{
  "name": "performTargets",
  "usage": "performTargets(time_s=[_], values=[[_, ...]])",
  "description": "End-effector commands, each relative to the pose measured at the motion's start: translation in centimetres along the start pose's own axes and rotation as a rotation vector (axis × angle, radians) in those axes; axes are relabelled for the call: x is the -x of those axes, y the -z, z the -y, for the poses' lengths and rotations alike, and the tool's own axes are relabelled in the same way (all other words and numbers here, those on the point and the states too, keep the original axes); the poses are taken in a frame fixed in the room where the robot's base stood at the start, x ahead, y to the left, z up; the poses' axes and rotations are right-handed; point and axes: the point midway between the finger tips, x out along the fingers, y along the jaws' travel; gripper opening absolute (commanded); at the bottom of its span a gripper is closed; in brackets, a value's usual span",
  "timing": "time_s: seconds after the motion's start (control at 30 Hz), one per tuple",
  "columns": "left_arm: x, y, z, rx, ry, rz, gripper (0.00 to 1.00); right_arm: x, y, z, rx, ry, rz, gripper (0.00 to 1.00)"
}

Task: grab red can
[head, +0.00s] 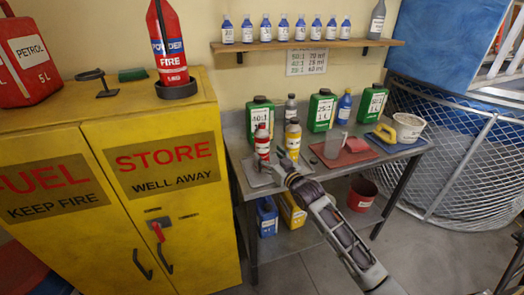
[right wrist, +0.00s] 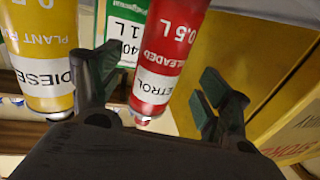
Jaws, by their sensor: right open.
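The red can (head: 262,143), with a white label, stands upright on the left part of the workbench. A yellow can (head: 293,138) stands just right of it. My right gripper (head: 279,167) reaches in low at the front of these cans. In the right wrist view, which is upside down, my right gripper (right wrist: 157,80) is open. The red can (right wrist: 168,50) shows between its two fingers, with a visible gap to the right finger. The yellow can (right wrist: 40,50) is outside the left finger. My left gripper is not in view.
Green jugs (head: 261,115) stand behind the cans on the metal workbench (head: 250,192). A red mat (head: 352,155) with a clear beaker (head: 334,145) lies to the right. The yellow cabinet (head: 190,215) stands close on the left. A shelf (head: 310,44) of small bottles hangs above.

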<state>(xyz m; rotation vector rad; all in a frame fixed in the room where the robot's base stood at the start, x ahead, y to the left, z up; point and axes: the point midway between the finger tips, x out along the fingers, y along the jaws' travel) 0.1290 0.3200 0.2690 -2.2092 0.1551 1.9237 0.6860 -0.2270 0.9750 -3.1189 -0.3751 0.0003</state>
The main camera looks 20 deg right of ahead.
Motion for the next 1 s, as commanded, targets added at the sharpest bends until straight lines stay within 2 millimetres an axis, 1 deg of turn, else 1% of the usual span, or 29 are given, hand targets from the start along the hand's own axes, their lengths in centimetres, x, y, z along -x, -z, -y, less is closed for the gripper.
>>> performTargets(time_s=[0.17, 0.7, 1.0], values=[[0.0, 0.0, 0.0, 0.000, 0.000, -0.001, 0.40, -0.7, 0.1, 0.0, 0.000, 0.000, -0.001, 0.78], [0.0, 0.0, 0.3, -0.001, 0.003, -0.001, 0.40, -4.7, 0.1, 0.0, 0.000, 0.000, -0.001, 0.78], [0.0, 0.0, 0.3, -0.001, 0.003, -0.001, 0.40, -5.1, 0.0, 0.0, 0.000, 0.000, 0.000, 0.78]])
